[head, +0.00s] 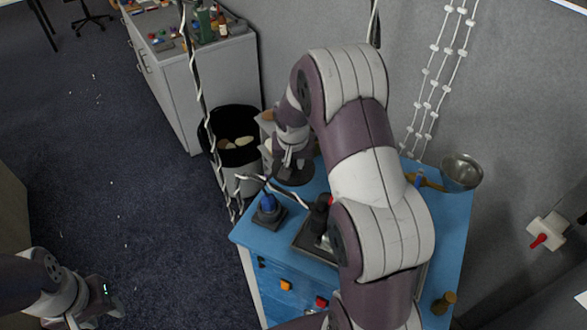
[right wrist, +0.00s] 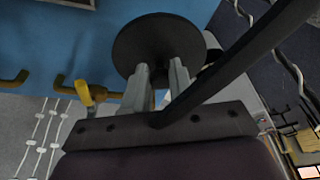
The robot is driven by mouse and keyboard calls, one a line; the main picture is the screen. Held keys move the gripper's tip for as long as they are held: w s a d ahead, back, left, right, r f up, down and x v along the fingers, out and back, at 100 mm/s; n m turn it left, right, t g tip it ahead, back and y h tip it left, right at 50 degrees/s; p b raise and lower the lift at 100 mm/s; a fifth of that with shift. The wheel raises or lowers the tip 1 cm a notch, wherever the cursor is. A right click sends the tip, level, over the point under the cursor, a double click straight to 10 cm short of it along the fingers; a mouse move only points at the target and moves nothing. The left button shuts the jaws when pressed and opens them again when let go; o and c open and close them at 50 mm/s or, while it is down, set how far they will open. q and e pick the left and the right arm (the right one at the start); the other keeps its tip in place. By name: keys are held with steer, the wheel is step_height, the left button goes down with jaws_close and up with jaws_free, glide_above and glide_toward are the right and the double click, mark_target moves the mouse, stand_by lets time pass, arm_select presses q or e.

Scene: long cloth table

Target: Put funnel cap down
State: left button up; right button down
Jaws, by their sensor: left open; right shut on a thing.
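The funnel cap, a dark round disc (right wrist: 150,42), sits between the fingertips of my right gripper (right wrist: 158,78) in the right wrist view. In the head view my right gripper (head: 290,160) is shut on the disc (head: 296,175) at the far left part of the blue cabinet top (head: 250,237). I cannot tell whether the disc touches the surface. A metal bowl-like piece (head: 462,172) is at the cabinet's far right corner. My left gripper (head: 98,310) is low at the left, away from the cabinet; its fingers are hardly visible.
A blue knob on a black base (head: 267,205) stands near the left edge. A dark tray (head: 305,240) lies partly behind my right arm. A black bin (head: 235,150) stands left of the cabinet. A brass-coloured piece (head: 443,303) is at the near right.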

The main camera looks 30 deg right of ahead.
mark_target(293, 172)
steer(key=p+x, duration=0.1)
steer(key=x, duration=0.4)
steer(key=shift+s+a, duration=0.15)
steer(key=shift+s, duration=0.05)
steer(key=shift+w+f, duration=0.15)
steer(key=shift+f, duration=0.2)
steer(key=shift+s+r, duration=0.15)
steer(key=shift+s, duration=0.05)
steer(key=shift+s+a+b, duration=0.1)
steer(key=shift+s+b, duration=0.05)
steer(key=shift+b, duration=0.3)
steer(key=c, duration=0.9)
jaws_free()
